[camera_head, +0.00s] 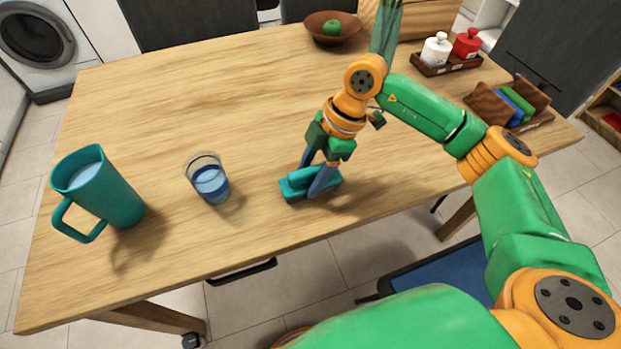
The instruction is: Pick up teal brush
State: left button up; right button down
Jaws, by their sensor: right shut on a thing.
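The teal brush (296,188) is a small block-shaped brush at the middle of the wooden table (200,100), close to its front edge. My right gripper (316,182) reaches down over it from above, with its blue-grey fingers on either side of the brush. It is shut on the brush. Part of the brush is hidden behind the near finger. I cannot tell whether the brush touches the table or is slightly above it. My left gripper is not in view.
A glass of blue liquid (209,182) and a teal pitcher (112,196) stand to the left. A brown bowl (318,28) with a green fruit, a shaker rack (446,68) and a wooden holder (489,103) are farther back. The table's left-middle is clear.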

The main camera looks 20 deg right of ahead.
jog(key=shift+w+r, duration=0.1)
jog(key=shift+r, duration=0.45)
jog(key=s+a+r, duration=0.2)
jog(key=s+r, duration=0.4)
jog(key=s+a+r+p, duration=0.1)
jog(key=s+a+r, duration=0.2)
jog(key=s+r, duration=0.3)
jog(key=shift+s+a, duration=0.35)
jog(key=shift+s, duration=0.1)
